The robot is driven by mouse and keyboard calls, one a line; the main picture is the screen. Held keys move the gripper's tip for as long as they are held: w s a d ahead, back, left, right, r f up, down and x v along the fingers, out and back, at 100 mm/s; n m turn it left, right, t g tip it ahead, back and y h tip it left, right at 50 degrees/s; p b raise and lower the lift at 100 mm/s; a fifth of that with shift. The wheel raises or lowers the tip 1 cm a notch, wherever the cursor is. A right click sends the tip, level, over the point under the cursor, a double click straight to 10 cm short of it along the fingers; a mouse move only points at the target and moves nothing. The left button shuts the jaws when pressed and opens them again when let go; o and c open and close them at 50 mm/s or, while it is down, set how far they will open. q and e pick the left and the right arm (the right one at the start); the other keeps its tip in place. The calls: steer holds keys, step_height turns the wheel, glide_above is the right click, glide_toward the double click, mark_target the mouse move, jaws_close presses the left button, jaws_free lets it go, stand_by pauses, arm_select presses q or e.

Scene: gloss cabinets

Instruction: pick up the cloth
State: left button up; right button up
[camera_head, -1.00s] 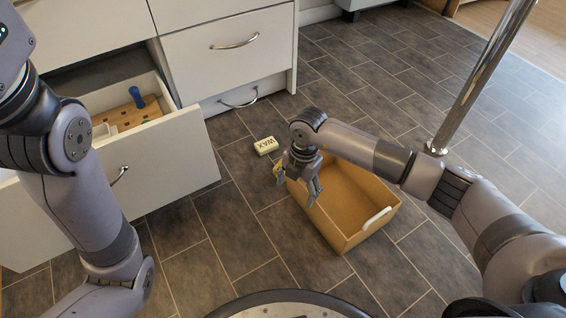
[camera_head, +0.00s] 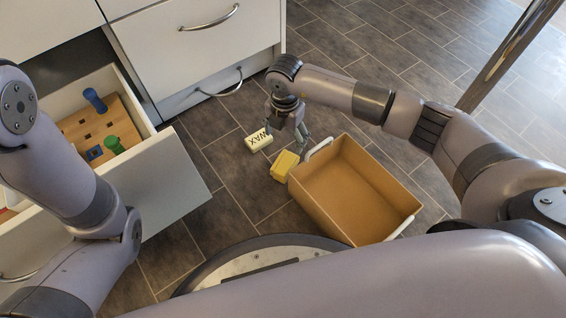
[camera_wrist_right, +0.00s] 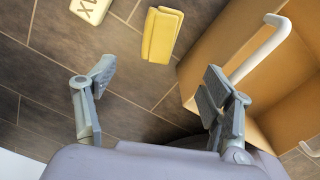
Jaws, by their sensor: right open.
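A yellow folded cloth (camera_head: 284,166) lies on the floor tiles, close to the left corner of a tan bin. In the right wrist view the cloth (camera_wrist_right: 161,34) shows whole, past the fingertips and roughly between their lines. My right gripper (camera_head: 288,138) points down and is open and empty, on the far side of the cloth in the head view. In the right wrist view its two fingers (camera_wrist_right: 160,75) stand wide apart with bare floor between them. My left arm shows at the left, but its gripper is out of view.
The tan bin (camera_head: 345,190) with white handles stands open and empty beside the cloth. A cream WAX block (camera_head: 258,140) lies to the cloth's left. An open drawer (camera_head: 160,185) at the left holds a wooden peg board (camera_head: 100,125). A metal pole (camera_head: 510,50) stands at the right.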

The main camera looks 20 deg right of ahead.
steer(key=b, duration=0.5)
glide_above(284, 163)
step_height(284, 163, down, 9)
steer(key=shift+f, duration=0.15)
step_height(284, 163, down, 6)
steer(key=b, duration=0.4)
steer(key=shift+b, duration=0.3)
steer(key=shift+r, duration=0.25)
steer(key=c, duration=1.2)
